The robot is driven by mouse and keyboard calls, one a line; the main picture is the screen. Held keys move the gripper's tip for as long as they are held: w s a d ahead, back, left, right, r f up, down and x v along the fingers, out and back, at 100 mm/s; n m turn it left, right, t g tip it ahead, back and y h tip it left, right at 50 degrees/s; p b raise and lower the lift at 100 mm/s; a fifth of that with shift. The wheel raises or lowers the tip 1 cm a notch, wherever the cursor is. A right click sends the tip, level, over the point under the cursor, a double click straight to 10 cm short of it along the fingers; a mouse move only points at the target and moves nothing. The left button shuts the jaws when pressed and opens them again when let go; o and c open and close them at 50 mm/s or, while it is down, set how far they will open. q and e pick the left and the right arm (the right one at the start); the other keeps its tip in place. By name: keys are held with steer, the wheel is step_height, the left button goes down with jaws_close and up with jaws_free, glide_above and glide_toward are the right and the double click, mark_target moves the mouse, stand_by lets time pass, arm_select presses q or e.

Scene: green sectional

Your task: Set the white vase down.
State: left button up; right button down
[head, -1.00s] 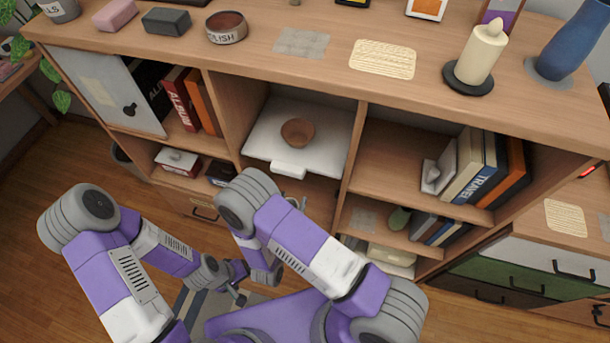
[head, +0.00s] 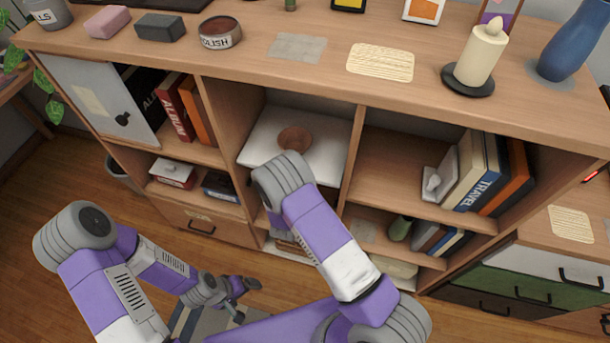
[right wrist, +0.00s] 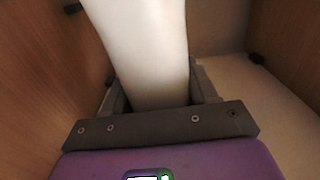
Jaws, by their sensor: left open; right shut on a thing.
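The white vase (right wrist: 145,45) fills the middle of the right wrist view, pale and smooth. Its ends lie outside that view or behind the gripper. My right gripper (right wrist: 155,92) is shut on it, with a dark finger on each side. Wooden walls stand close to the left and right of it, with a pale surface at the lower right. In the head view my right arm hides its own gripper and the vase. My left gripper (head: 243,300) is open and empty, low over the floor in front of the cabinet.
The cabinet (head: 330,88) has several open compartments. One holds a white board (head: 262,148) with a brown bowl (head: 294,139). A candle (head: 482,55) and blue vase (head: 572,45) stand on top.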

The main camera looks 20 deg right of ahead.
steer(key=shift+f+b, duration=0.6)
steer(key=shift+f, duration=1)
steer(key=shift+c, duration=1.6)
jaws_free()
steer(key=p+v, duration=0.2)
steer(key=v, duration=1)
